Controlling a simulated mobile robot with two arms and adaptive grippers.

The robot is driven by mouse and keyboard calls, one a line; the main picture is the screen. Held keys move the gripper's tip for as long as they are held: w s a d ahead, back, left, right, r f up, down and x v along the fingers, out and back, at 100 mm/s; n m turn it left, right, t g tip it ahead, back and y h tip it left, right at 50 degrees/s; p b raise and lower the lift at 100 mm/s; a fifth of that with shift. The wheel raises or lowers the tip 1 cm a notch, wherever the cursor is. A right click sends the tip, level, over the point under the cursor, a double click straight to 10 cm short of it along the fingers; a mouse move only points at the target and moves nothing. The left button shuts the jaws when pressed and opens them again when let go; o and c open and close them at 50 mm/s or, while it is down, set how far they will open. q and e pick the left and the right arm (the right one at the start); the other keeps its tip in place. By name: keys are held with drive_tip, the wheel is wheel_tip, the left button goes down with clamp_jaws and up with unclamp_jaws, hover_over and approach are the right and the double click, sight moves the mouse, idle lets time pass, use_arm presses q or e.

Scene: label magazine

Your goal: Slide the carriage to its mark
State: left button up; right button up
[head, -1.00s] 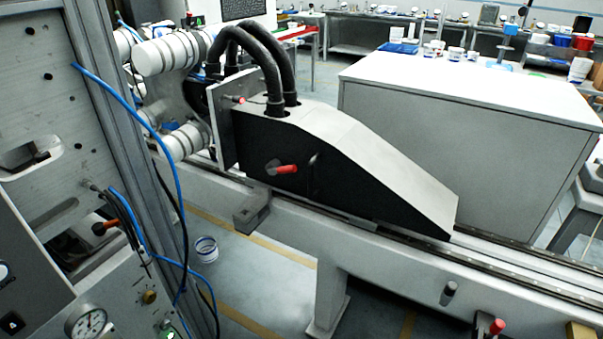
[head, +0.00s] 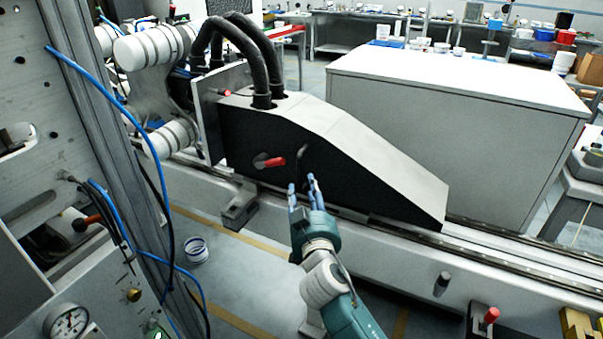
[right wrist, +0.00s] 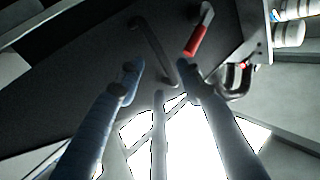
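The carriage (head: 335,150), a black-sided wedge with a light grey top, sits on the long rail (head: 510,258). On its black side are a dark upright bar handle (head: 301,158) and a red-tipped lever (head: 272,162). My right gripper (head: 303,188) is open and empty just below and in front of the bar handle, apart from it as far as I can tell. In the right wrist view the bar handle (right wrist: 152,50) lies ahead beyond the spread fingers, with the red lever (right wrist: 197,32) beside it. My left gripper is out of view. I cannot make out a mark on the rail.
A grey machine panel with a gauge (head: 68,322) and blue hoses (head: 110,90) stands at left. Black hoses (head: 262,60) rise from the carriage. A white-topped cabinet (head: 450,100) stands behind the rail. A red-knobbed clamp (head: 488,318) is on the rail's front at right.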

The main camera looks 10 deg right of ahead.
sight(301, 189)
drive_tip(key=w, duration=0.8)
drive_tip(key=shift+w+d, duration=0.15)
drive_tip(key=shift+w, duration=0.1)
clamp_jaws()
